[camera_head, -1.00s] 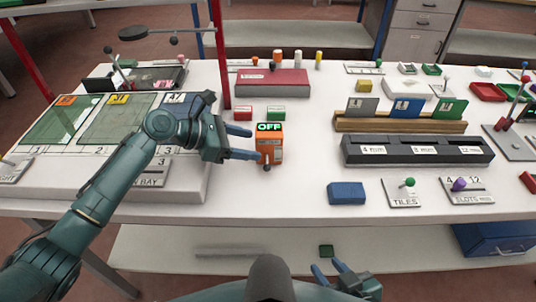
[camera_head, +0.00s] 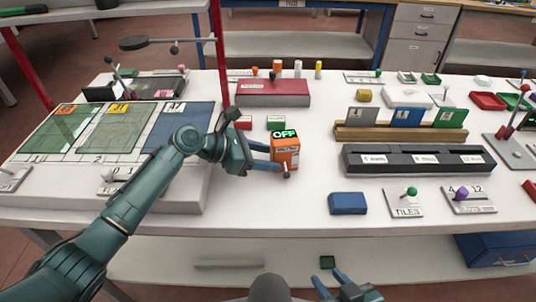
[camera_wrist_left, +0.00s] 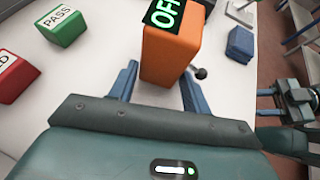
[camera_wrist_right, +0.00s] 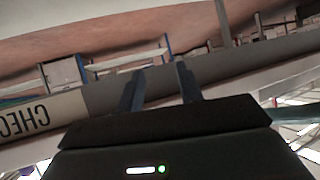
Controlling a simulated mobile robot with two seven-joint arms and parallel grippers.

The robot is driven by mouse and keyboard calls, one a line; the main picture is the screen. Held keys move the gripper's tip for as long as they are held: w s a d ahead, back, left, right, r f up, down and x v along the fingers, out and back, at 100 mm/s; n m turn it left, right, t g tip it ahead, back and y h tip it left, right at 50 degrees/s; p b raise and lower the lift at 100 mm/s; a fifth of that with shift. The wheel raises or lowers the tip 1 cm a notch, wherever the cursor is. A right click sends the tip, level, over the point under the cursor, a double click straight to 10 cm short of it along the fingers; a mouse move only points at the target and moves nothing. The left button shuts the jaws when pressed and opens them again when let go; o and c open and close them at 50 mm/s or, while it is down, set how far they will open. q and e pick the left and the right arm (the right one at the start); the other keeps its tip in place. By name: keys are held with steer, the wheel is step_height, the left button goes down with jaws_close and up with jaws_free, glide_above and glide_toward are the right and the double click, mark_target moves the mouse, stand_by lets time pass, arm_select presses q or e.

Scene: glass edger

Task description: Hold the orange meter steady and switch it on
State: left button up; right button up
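My left gripper (camera_head: 275,157) has one finger on each side of the meter (camera_wrist_left: 170,55). The fingers appear closed against its sides, though the contact is partly hidden. My right gripper (camera_head: 332,280) is low in front of the table, well away from the meter. It is open and empty in the right wrist view (camera_wrist_right: 160,75).
A red block (camera_head: 243,122) and a green block (camera_head: 276,122) lie behind the meter. A blue block (camera_head: 347,203) lies to its right, before a long dark holder (camera_head: 415,160). A raised panel board (camera_head: 180,190) lies under my left arm. Bare table lies in front of the meter.

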steer(key=shift+w, duration=0.25)
steer(key=w+a+r+n+g+y, duration=0.3)
steer(key=a+r+n, duration=0.5)
steer(key=a+n, duration=0.6)
steer(key=n+t+h, duration=0.3)
steer(key=n+t, duration=0.2)
steer(key=n, duration=1.5)
glide_toward(288, 173)
steer(key=v, duration=0.3)
steer(key=shift+s+r, duration=0.15)
steer(key=shift+w, duration=0.5)
steer(key=x, duration=1.1)
steer(key=shift+a+f, duration=0.1)
steer(key=shift+f, duration=0.15)
steer(key=shift+s, duration=0.1)
